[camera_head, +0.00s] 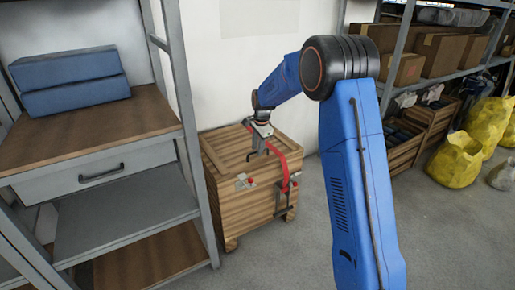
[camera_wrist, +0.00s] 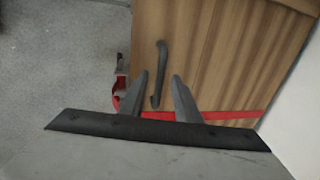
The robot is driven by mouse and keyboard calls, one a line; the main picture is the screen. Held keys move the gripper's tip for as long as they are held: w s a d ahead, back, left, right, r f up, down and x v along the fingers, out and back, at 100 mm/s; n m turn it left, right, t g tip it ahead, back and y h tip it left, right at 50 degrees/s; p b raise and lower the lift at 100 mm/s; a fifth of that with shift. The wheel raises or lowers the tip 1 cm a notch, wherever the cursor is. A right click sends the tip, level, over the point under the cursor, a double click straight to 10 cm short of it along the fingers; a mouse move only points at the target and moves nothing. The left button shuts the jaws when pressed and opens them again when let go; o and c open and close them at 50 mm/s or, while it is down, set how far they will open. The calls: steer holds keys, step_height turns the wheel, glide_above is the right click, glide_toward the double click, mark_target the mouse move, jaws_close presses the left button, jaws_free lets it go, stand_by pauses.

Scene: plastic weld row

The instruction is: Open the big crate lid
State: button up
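The big wooden crate (camera_head: 245,207) stands on the floor by the white wall, and its lid (camera_head: 228,147) looks closed. A red strap (camera_head: 284,150) runs over the lid and down the front to a clamp-like latch (camera_head: 288,187). My gripper (camera_head: 262,148) points down over the lid. In the wrist view, a dark bar handle (camera_wrist: 160,75) lies on the lid (camera_wrist: 215,60), its lower end between the two open fingers (camera_wrist: 162,85). The fingers look apart from the handle. The red strap (camera_wrist: 232,115) also shows behind the fingers.
A metal shelf with a drawer (camera_head: 95,172) stands close on the crate's left, with blue boxes (camera_head: 75,85) on top. Shelving with cardboard boxes (camera_head: 440,50) and yellow sacks (camera_head: 455,160) are at the right. Grey floor (camera_head: 440,235) is clear in front right.

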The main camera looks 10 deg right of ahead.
jaws_close()
